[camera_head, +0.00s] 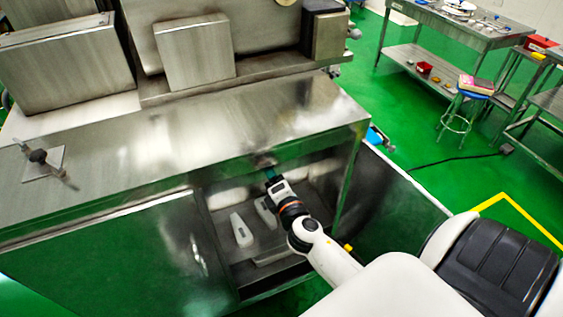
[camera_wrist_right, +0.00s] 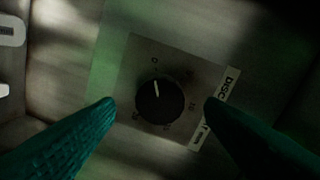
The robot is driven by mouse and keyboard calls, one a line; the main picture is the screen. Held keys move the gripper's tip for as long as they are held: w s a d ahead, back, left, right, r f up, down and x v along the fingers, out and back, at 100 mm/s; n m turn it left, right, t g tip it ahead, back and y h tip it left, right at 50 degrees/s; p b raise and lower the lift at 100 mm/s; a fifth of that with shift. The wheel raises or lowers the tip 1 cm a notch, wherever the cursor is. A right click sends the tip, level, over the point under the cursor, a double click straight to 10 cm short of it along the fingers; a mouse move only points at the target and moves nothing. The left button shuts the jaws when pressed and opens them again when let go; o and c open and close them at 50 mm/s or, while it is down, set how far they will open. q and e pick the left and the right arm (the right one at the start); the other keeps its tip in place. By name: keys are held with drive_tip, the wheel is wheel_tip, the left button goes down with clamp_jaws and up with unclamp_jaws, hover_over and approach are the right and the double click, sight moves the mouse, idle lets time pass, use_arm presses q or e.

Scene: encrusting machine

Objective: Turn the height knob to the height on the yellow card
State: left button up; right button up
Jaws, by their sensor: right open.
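A round black knob (camera_wrist_right: 160,101) with a white pointer line sits on a pale square dial plate (camera_wrist_right: 178,70) in the right wrist view. The pointer aims up and slightly left, near the mark "0". A label beside it starts with "DISC"; the rest is partly hidden. My right gripper (camera_wrist_right: 160,106) is open, with one teal finger on each side of the knob and visible gaps to it. In the head view, my right gripper (camera_head: 270,173) reaches under the machine's front top edge. My left gripper is not in view. I cannot make out the yellow card.
The steel machine (camera_head: 100,190) fills the left. Below my right gripper is an open compartment (camera_head: 285,240) holding two pale objects (camera_head: 241,230). A closed cabinet door (camera_head: 120,262) is to its left. A steel table (camera_head: 470,28) and a blue stool (camera_head: 474,94) stand at the back right.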

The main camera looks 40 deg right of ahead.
drive_tip(key=b+v, duration=0.2)
drive_tip(key=v, duration=0.7)
drive_tip(key=shift+s, duration=0.15)
